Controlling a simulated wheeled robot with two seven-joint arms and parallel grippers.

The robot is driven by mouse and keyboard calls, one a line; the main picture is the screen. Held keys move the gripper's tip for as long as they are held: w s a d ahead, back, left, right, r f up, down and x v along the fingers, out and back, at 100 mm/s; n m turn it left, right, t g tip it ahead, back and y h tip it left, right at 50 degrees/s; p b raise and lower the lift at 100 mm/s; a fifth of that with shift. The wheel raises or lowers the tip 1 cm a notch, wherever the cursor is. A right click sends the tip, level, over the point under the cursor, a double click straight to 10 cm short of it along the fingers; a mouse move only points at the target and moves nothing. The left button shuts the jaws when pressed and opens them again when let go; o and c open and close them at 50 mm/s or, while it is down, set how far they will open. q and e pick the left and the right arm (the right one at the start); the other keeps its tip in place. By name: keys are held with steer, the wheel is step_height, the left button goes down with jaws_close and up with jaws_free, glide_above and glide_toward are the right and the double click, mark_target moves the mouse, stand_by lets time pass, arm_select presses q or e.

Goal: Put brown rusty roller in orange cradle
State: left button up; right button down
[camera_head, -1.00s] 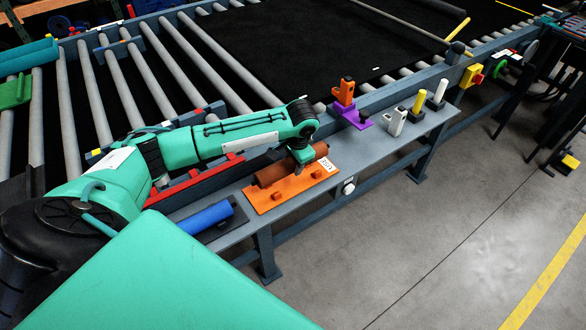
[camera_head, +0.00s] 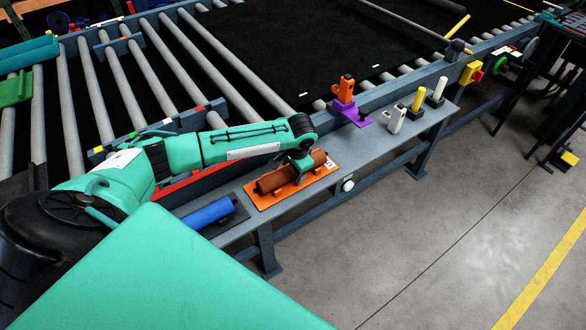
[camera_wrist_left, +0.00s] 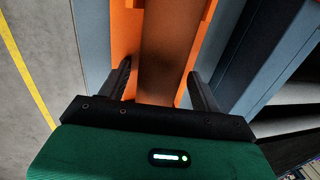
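The brown rusty roller (camera_head: 271,184) lies lengthwise along the orange cradle (camera_head: 262,203), low between its small orange supports and apparently resting in them. In the left wrist view the roller (camera_wrist_left: 165,60) runs up the middle, with the orange cradle (camera_wrist_left: 124,42) beneath it. My left gripper (camera_head: 300,178) points down over the middle of the roller and hides part of it. In the left wrist view its fingers (camera_wrist_left: 162,88) stand spread on either side of the roller, with a narrow gap visible. My right gripper is not in view.
A blue roller (camera_head: 208,214) lies in a dark holder on the same grey shelf. To the right stand an orange block on a purple base (camera_head: 352,113), a white part (camera_head: 396,118), and yellow and white posts. The roller conveyor (camera_head: 130,95) runs behind.

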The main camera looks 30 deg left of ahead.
arm_select(q)
steer(key=shift+d+r, duration=0.15)
steer(key=shift+r, duration=0.25)
step_height(320, 180, up, 11)
steer(key=d+b, duration=0.2)
steer(key=b, duration=0.1)
steer(key=shift+s, duration=0.45)
